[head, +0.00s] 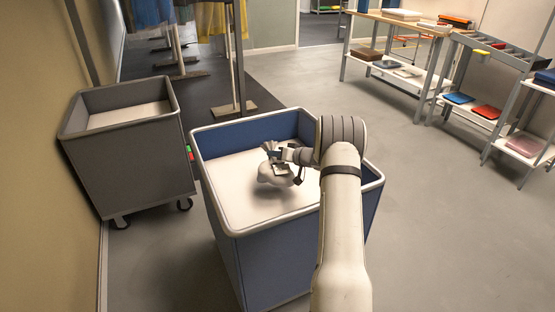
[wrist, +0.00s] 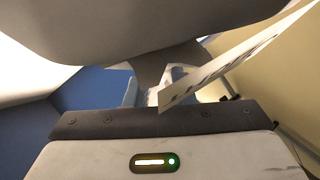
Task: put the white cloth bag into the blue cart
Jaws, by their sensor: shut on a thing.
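The white cloth bag (head: 277,174) hangs from my gripper (head: 273,157) over the open blue cart (head: 262,252), against its pale inside in the head view. I cannot tell whether the bag touches the cart's floor. My gripper is shut on the bag's narrow neck. In the wrist view the bag (wrist: 150,22) fills the top and narrows to a gathered neck at the jaws. A white printed tag (wrist: 225,70) sticks out beside it and hides part of the jaws. The cart's blue wall (wrist: 95,90) shows at the left of the wrist view.
A grey cart (head: 135,165) on castors stands left of the blue cart. A garment rail (head: 238,65) with hanging clothes is behind. A wooden-topped table (head: 405,20) and a shelf rack (head: 500,55) with folded items stand at the right. The floor between is clear.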

